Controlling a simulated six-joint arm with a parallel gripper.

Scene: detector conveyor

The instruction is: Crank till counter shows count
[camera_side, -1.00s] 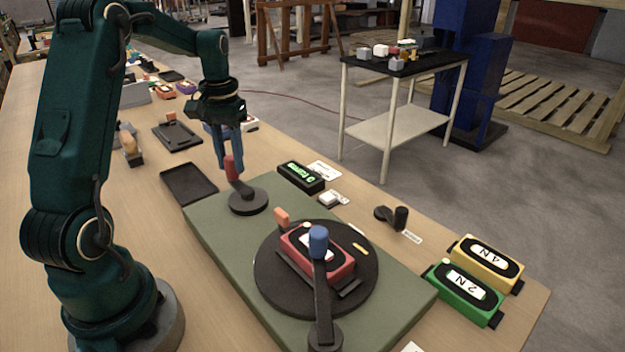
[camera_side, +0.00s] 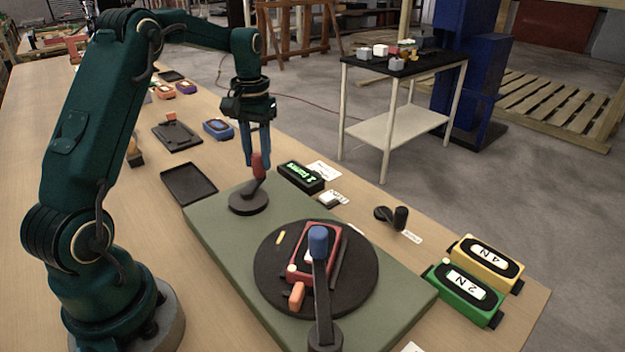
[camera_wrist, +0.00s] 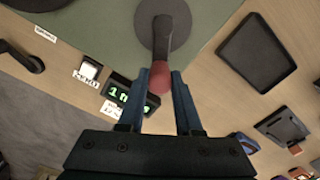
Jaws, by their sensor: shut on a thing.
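A crank with a red knob (camera_side: 258,164) stands on a round dark base (camera_side: 248,204) at the back of the green board (camera_side: 205,222). My gripper (camera_side: 257,155) points down from above, its blue fingers shut on the red knob. The knob shows between the fingers in the wrist view (camera_wrist: 160,77). The counter (camera_side: 300,176) is a black box with green lit characters, just right of the crank. In the wrist view the counter (camera_wrist: 125,97) seems to start with a 1; the rest is partly hidden by a finger.
A dark turntable (camera_side: 268,262) carries a red device (camera_side: 331,238), with a blue-topped arm (camera_side: 318,243) over it. A white button (camera_side: 328,199) and a small black crank (camera_side: 397,217) are right of the board. Yellow (camera_side: 486,262) and green (camera_side: 465,293) devices stand front right.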

